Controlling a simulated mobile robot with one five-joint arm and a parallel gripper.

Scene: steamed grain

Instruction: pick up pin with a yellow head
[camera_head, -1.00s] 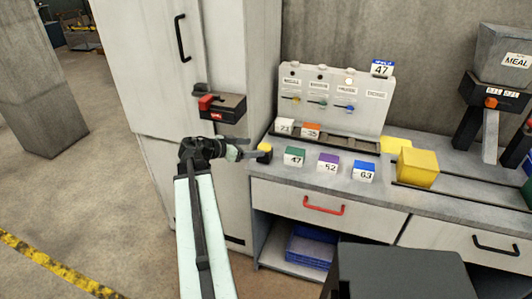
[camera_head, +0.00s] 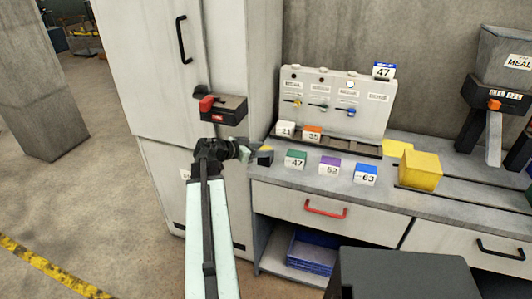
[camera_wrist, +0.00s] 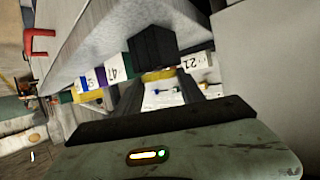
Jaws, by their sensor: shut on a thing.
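The pin is a dark, block-like piece with a yellow band or head (camera_wrist: 158,75) at the end near my gripper. In the head view its yellow part (camera_head: 267,148) shows as a small patch beside the dark piece, at the left end of the bench. My gripper (camera_head: 254,154) reaches in from the left and is shut on it. In the wrist view my gripper (camera_wrist: 170,86) has a grey finger on each side of the yellow part. I cannot tell whether the pin is clear of the bench.
Blocks numbered 47 (camera_head: 296,160), 52 (camera_head: 329,166) and 63 (camera_head: 365,175) stand right of my gripper. Behind them is a white panel (camera_head: 340,118) with coloured pointers. A tall grey cabinet (camera_head: 185,90) stands close on the left. A yellow box (camera_head: 420,171) stands farther right.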

